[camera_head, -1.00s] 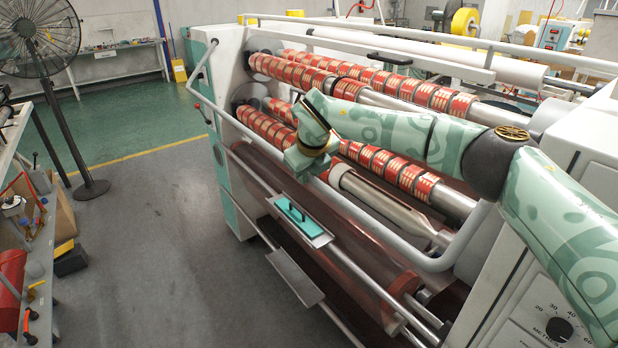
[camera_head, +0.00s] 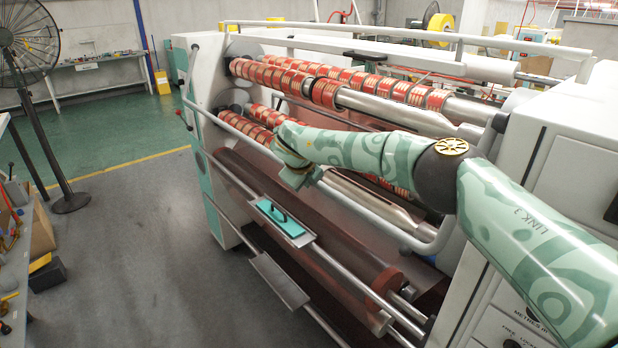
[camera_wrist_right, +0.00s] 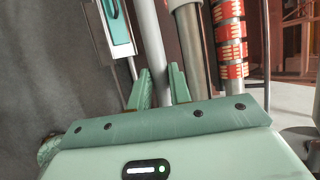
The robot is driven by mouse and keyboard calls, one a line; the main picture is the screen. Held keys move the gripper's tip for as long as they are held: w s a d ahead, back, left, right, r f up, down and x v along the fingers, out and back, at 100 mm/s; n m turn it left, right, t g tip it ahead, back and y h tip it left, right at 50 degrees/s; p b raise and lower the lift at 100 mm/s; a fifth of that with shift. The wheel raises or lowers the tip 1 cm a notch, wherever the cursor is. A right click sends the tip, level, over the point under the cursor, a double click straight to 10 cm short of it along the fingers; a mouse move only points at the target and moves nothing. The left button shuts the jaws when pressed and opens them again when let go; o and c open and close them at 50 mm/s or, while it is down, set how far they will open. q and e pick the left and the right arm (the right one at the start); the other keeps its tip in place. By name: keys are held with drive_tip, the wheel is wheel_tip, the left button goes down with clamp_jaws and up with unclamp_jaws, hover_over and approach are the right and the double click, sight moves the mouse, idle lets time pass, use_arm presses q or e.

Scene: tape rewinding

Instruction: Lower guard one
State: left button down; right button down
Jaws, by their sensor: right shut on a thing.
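Guard one appears to be the long light-grey tubular rail (camera_head: 370,212) along the front of the slitting machine, bent at both ends. My right gripper (camera_head: 301,183) is at about the middle of this rail, with my right arm reaching in from the right over the rollers. In the right wrist view the rail (camera_wrist_right: 152,45) passes between the two green fingers of my right gripper (camera_wrist_right: 161,88), which are shut on it. The fingers' contact is partly hidden behind the gripper body. My left gripper is not in view.
Shafts with red tape rolls (camera_head: 285,76) lie behind the rail. A brown roller (camera_head: 385,285) lies lower down. The floor (camera_head: 150,230) to the left is clear up to a standing fan (camera_head: 28,40).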

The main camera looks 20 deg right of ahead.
drive_tip(key=shift+s+a+f+g, duration=0.15)
drive_tip(key=shift+s+a+f, duration=0.1)
drive_tip(key=shift+f, duration=0.25)
drive_tip(key=shift+s+a+f+g, duration=0.15)
drive_tip(key=shift+a+f, duration=0.05)
drive_tip(key=shift+f, duration=0.3)
drive_tip(key=c, duration=1.3)
unclamp_jaws()
drive_tip(key=shift+w, duration=0.3)
drive_tip(key=shift+w+d+r, duration=0.1)
drive_tip(key=shift+r, duration=0.2)
drive_tip(key=v, duration=1.6)
drive_tip(key=shift+p, duration=0.45)
drive_tip(key=shift+d, duration=0.15)
